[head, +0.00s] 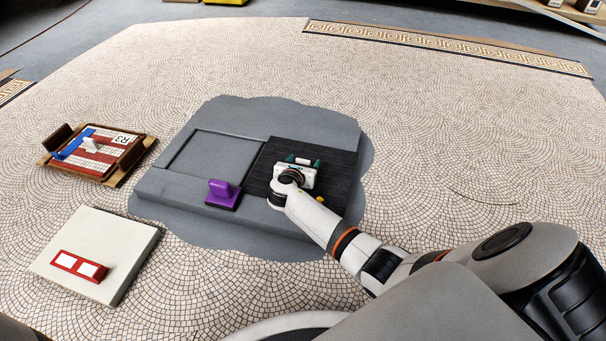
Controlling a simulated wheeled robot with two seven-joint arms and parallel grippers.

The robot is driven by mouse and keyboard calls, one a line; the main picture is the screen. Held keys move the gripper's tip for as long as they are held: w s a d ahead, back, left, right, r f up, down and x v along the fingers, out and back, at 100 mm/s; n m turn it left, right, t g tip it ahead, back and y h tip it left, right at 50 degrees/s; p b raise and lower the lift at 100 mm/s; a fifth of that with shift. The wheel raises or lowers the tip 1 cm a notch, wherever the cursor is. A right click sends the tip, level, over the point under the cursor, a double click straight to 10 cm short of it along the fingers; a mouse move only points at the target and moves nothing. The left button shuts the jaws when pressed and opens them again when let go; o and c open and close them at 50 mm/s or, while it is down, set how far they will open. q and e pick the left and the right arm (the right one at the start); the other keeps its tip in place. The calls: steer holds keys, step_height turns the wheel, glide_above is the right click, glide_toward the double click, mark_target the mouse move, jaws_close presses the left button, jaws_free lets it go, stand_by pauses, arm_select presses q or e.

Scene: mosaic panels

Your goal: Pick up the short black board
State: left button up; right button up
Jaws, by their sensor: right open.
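A black board (337,184) with a fine grid of lines lies in the right half of the grey slab; it is the only clearly black board I see. My right gripper (303,162) is over its upper left part, pointing down. Its two fingers are apart, with teal parts showing at each side. The gripper and forearm cover part of the board, and I cannot tell whether the fingers touch it. Nothing shows clearly between them. My left gripper is not in view.
The grey slab (165,187) has an empty recess (214,157) at left. A purple handled block (222,192) stands near its front edge. A tray (125,168) with a striped panel and a pale board (107,240) with a red piece (79,265) lie left. Mosaic floor is clear at right.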

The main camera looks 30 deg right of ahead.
steer(key=c, duration=1.2)
steer(key=shift+r, duration=0.1)
